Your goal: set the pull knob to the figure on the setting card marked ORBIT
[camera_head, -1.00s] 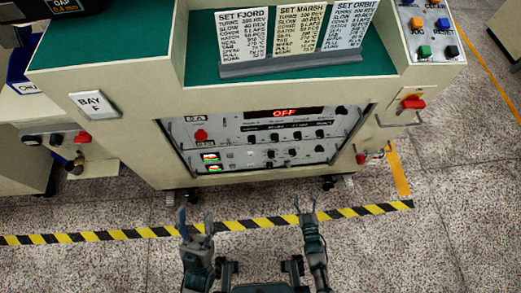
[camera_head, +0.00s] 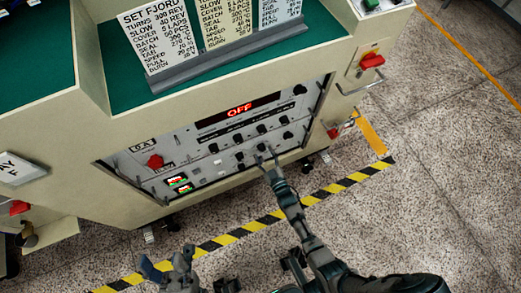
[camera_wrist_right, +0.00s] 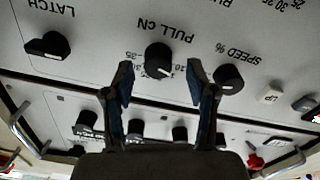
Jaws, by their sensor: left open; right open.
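The pull knob (camera_wrist_right: 158,58), a black dial with a white pointer line, shows in the right wrist view under the upside-down label PULL CN. My right gripper (camera_wrist_right: 160,84) is open, its two fingers on either side of and just short of this knob; I see no contact. In the head view the right gripper (camera_head: 268,154) is at the lower part of the panel. The rightmost setting card (camera_head: 280,11) stands in the rack with its title cut off; in the earlier view it reads SET ORBIT. My left gripper (camera_head: 166,265) is open and empty, low over the floor.
The speed knob (camera_wrist_right: 228,78) and latch knob (camera_wrist_right: 48,46) flank the pull knob. The panel display (camera_head: 240,110) reads OFF. A red switch (camera_head: 371,61) and a handle are on the cabinet's right.

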